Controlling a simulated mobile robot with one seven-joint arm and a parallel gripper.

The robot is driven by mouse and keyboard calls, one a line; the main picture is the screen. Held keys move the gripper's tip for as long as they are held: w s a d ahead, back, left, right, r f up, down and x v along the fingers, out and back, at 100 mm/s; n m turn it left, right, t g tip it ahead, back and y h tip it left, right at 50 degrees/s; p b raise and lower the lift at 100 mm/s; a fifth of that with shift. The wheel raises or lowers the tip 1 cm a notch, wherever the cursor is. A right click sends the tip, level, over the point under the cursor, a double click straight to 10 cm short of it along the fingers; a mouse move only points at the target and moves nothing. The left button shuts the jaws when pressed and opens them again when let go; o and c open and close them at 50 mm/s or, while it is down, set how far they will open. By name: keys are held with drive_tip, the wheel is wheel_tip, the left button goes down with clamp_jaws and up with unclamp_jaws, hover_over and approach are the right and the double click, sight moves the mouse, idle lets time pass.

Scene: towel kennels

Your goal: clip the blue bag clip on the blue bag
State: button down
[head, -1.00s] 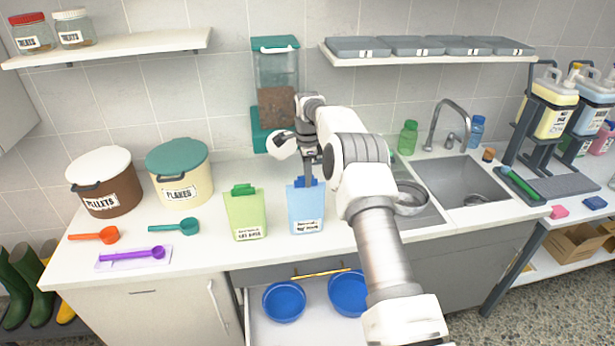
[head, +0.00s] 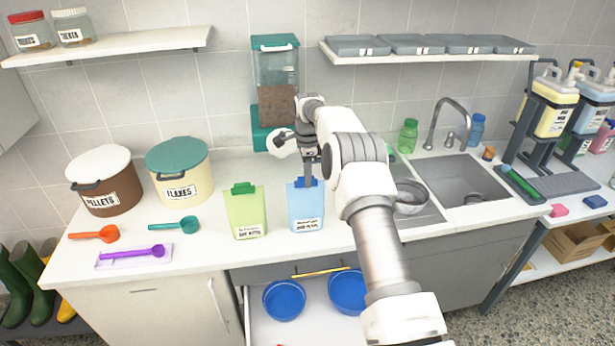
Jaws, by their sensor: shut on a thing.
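The light blue bag (head: 306,207) stands upright on the white counter, with a label low on its front. The blue bag clip (head: 299,183) is at the bag's top edge, partly hidden by my gripper. My gripper (head: 308,180) points down from above the bag and is shut on the clip. The clip appears to touch the top of the bag; whether it is around the bag's edge I cannot tell at this size.
A green bag (head: 246,213) with a green clip (head: 244,187) on top stands just left. A metal bowl (head: 411,197) sits to the right, by the sink (head: 460,183). A teal-and-clear dispenser (head: 277,100) stands behind. An open drawer with blue bowls (head: 284,301) is below.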

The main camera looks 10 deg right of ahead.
drive_tip(key=shift+c, duration=1.6)
unclamp_jaws()
drive_tip(key=shift+r, duration=0.15)
drive_tip(key=shift+r+p, duration=1.75)
drive_tip(key=shift+r, duration=0.6)
